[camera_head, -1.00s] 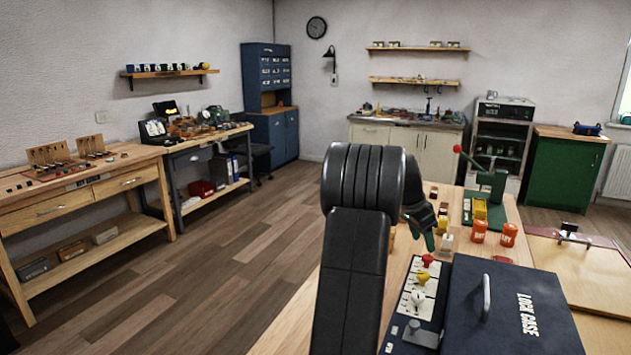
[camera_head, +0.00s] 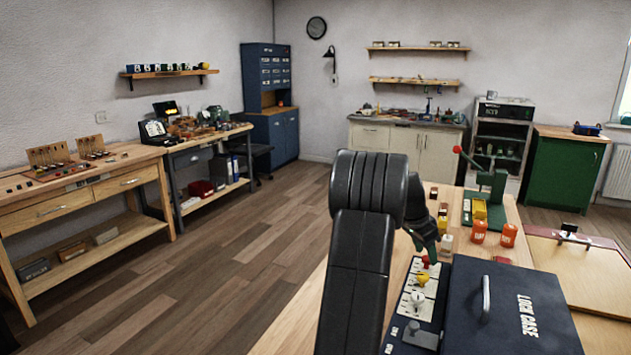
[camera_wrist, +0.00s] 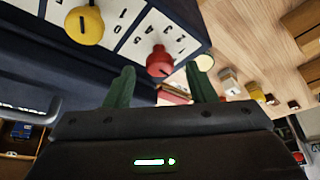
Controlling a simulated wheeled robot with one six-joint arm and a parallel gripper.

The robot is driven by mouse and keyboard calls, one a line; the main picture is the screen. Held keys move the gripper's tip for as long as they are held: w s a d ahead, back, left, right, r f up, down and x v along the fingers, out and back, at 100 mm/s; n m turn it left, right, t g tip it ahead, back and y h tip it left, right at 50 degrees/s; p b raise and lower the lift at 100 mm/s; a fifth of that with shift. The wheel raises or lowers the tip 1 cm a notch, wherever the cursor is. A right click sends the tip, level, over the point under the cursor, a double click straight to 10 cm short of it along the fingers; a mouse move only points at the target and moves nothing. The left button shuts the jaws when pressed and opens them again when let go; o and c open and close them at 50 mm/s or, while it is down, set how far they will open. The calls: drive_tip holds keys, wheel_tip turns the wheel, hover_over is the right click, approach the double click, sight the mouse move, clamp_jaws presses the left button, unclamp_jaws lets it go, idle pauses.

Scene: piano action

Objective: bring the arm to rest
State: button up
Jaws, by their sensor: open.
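My black arm stands bent over the near bench in the head view. My gripper (camera_head: 430,254) hangs behind and right of its large joint, near the far end of the white dial panel (camera_head: 413,311). In the wrist view the two green fingers of my gripper (camera_wrist: 162,88) are apart with nothing held between them. A red knob (camera_wrist: 160,61) shows just beyond the fingers, and a yellow knob (camera_wrist: 85,25) lies to its left. I cannot tell whether a finger touches the red knob. The gripper's underside is partly hidden in the head view.
A dark blue case (camera_head: 515,310) with a handle lies right of the panel. Orange containers (camera_head: 479,231) and a green press with a red-tipped lever (camera_head: 486,190) stand farther back on the bench. Open floor (camera_head: 210,290) lies left of the bench.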

drive_tip(key=shift+x, duration=0.9)
drive_tip(key=shift+r+n+p, duration=0.2)
drive_tip(key=shift+n+p, duration=0.15)
drive_tip(key=shift+n, duration=0.15)
drive_tip(key=shift+s+r+n+t+p, duration=0.15)
drive_tip(key=shift+n+t+p, duration=0.25)
drive_tip(key=shift+n, duration=0.3)
drive_tip(key=n+p, duration=0.1)
drive_tip(key=n, duration=0.1)
drive_tip(key=n+t+y+p, duration=0.1)
drive_tip(key=n+p, duration=0.1)
drive_tip(key=shift+d+n+y, duration=0.15)
drive_tip(key=shift+n+y, duration=0.15)
drive_tip(key=shift+n, duration=0.1)
drive_tip(key=shift+s+d+n+t+y+p, duration=0.1)
drive_tip(key=shift+n+t+y+p, duration=0.25)
drive_tip(key=shift+n+p, duration=0.65)
drive_tip(key=shift+d+n+t+y+p, duration=0.15)
drive_tip(key=shift+n+y+p, duration=0.4)
drive_tip(key=shift+n, duration=0.75)
drive_tip(key=shift+n+y+p, duration=0.7)
drive_tip(key=shift+n+p, duration=0.7)
drive_tip(key=shift+n, duration=0.7)
drive_tip(key=shift+s, duration=0.1)
drive_tip(key=shift+s+d+r, duration=0.1)
drive_tip(key=shift+s+r, duration=0.15)
drive_tip(key=shift+r, duration=0.45)
drive_tip(key=shift+b, duration=0.3)
